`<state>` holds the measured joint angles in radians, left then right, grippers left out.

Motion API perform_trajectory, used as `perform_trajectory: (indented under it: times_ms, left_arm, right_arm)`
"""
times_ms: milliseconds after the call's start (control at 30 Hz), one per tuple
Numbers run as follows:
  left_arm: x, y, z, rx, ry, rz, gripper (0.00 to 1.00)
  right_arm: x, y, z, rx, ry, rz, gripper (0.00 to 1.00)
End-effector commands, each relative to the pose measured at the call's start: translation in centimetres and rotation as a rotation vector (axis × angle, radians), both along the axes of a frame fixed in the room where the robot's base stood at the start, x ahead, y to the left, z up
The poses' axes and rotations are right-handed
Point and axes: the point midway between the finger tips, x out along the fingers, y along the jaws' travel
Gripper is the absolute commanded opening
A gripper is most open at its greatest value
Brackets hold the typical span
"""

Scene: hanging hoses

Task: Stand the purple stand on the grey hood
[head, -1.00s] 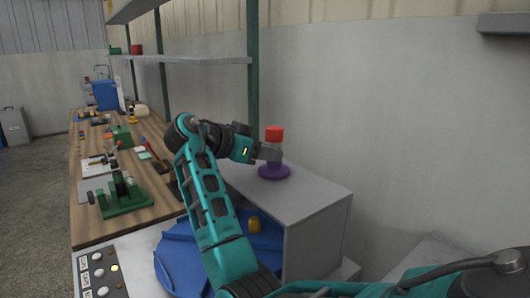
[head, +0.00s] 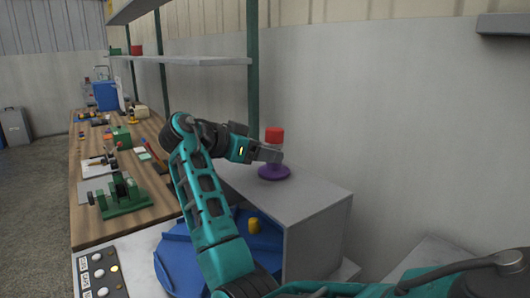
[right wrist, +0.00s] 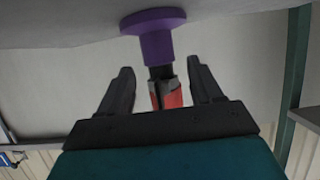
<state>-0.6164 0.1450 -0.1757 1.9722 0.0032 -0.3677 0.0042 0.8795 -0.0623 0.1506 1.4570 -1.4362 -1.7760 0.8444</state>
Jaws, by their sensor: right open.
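The purple stand (head: 274,173) is upright with its round base on top of the grey hood (head: 315,200). A red piece (head: 274,134) sits above it, at the top of the stem. My right gripper (head: 270,154) is at stem height beside the stand, partly hiding its middle. In the right wrist view, which looks upside down, the purple stand (right wrist: 156,38) shows beyond the open fingertips of my right gripper (right wrist: 160,68). The dark stem and red piece (right wrist: 173,95) show between the fingers, with gaps on both sides. My left gripper is not in view.
A blue round tray (head: 180,262) with a yellow knob (head: 254,225) lies beside the hood. A wooden bench (head: 150,190) with a green fixture (head: 124,196) is to the left. A shelf (head: 190,60) and green post (head: 253,80) stand behind.

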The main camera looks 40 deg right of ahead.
Motion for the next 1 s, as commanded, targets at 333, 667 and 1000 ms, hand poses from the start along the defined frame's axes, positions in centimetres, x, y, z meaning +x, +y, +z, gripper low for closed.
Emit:
perform_trajectory:
  times_ms: [333,667,1000]
  left_arm:
    - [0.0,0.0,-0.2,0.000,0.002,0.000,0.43]
    - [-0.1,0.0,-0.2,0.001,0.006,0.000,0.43]
    - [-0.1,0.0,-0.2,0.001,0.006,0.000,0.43]
  right_arm:
    - [0.8,6.8,2.9,0.000,-0.002,0.005,0.65]
    - [1.1,10.1,4.2,-0.001,0.000,0.001,0.65]
    - [1.1,10.2,4.2,0.000,0.000,0.000,0.65]
